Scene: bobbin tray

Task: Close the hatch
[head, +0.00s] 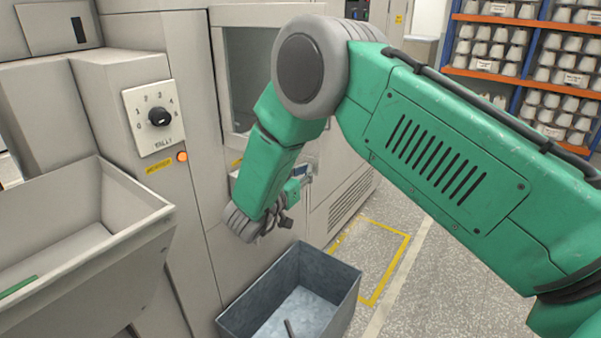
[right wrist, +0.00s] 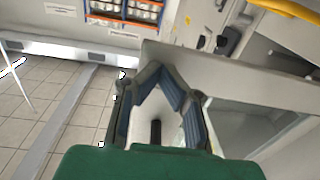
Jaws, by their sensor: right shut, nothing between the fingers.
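The hatch is hard to single out. In the head view a recessed opening with a dark pane (head: 250,75) shows in the grey machine front, partly hidden behind my right arm. My right gripper (head: 286,212) is low in front of the machine, below that opening and above a grey bin; its fingers are small and partly hidden. In the right wrist view its fingertips (right wrist: 156,72) meet and hold nothing. A pale panel (right wrist: 235,75) with a straight edge lies just beyond and to the right of the fingers; I cannot tell whether they touch it. My left gripper is out of view.
A grey open bin (head: 340,287) stands below my right gripper. A pale hopper (head: 110,265) juts out at the left, under a rotary dial (head: 159,117) and an orange lamp (head: 182,156). A shelf of bobbins (head: 500,70) stands back right. The floor right of the yellow marking is clear.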

